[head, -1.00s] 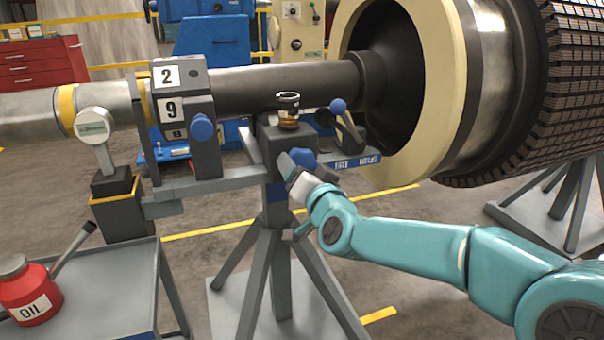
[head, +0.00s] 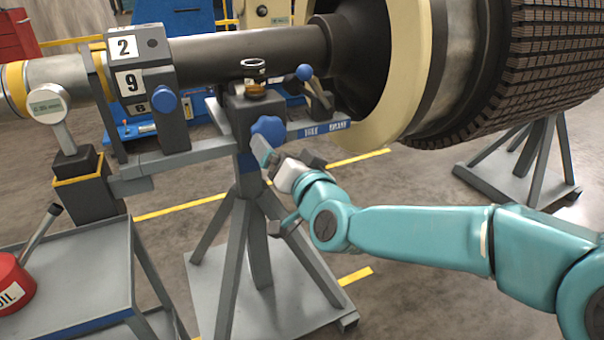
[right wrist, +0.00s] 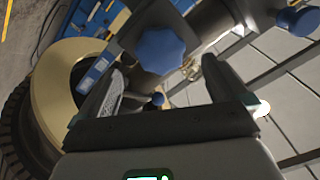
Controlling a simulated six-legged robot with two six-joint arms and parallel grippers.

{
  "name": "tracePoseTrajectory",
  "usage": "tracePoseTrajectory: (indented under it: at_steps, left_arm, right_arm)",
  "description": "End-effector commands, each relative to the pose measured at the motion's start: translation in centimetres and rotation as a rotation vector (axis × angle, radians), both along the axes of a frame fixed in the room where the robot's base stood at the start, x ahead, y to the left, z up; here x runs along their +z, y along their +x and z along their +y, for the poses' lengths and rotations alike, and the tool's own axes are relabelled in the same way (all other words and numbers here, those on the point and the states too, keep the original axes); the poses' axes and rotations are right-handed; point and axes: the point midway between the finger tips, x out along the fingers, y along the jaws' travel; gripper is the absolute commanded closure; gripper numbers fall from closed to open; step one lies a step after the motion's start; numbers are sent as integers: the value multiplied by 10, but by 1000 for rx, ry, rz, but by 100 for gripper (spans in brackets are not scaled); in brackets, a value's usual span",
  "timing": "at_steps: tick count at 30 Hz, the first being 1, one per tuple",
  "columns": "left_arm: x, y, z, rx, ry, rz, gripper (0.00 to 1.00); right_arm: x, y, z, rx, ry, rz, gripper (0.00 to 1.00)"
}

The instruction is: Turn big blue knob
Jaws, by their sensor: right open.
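The big blue knob (head: 268,130) is star-shaped and sits on the front of the dark block on top of the grey stand. In the right wrist view the knob (right wrist: 160,50) is at upper centre, beyond and between the two fingertips. My right gripper (head: 287,157) is open and empty, just below and to the right of the knob in the head view. Its fingers (right wrist: 163,75) show on both sides in the right wrist view and appear apart from the knob. My left gripper is not in view.
A smaller blue knob (head: 165,100) is on the numbered block at left. A blue ball-ended lever (head: 305,73) and a small glass cup (head: 254,80) are above the big knob. A dial gauge (head: 48,103) and grey cart (head: 75,285) stand at left. A large rotor (head: 545,60) fills the upper right.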

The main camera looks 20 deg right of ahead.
Motion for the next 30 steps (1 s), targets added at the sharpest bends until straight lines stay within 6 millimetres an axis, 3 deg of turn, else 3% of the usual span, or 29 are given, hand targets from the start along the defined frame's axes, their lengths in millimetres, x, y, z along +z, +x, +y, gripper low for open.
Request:
tracePoseTrajectory:
  at_steps: [6, 12, 30]
  left_arm:
    - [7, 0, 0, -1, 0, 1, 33]
    - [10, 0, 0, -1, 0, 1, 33]
    - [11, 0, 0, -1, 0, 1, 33]
  right_arm:
    - [3, -57, -2, 0, 1, -1, 0]
    - [1, -88, -3, 1, 0, -1, 0]
    - [0, -97, -4, -1, 0, 1, 0]
